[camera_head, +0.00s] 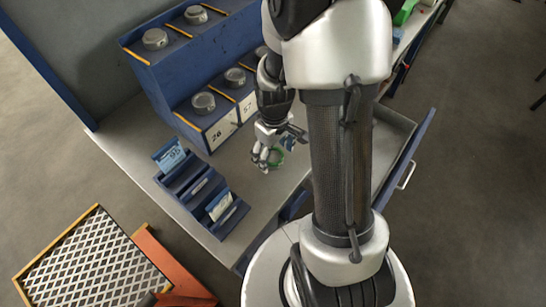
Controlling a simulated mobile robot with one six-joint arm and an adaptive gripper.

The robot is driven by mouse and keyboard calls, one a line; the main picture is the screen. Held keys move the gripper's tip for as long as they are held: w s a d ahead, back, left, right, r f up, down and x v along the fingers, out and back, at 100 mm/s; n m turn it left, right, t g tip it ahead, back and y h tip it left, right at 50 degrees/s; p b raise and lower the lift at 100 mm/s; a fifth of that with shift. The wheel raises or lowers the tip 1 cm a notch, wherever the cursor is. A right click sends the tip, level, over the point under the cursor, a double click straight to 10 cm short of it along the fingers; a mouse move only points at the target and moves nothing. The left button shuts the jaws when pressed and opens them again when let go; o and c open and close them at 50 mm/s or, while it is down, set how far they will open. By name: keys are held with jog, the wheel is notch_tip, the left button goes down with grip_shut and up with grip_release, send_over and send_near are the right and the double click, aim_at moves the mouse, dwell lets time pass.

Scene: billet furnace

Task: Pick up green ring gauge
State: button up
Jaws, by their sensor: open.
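A blue stepped rack (165,85) with several grey round pieces stands behind. A blue slotted holder (179,182) with cards sits left of the gripper. An open drawer (405,160) is at the right. The worktop (245,190) is clear in front.

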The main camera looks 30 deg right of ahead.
jog(key=c, duration=1.3)
jog(key=shift+r, duration=0.1)
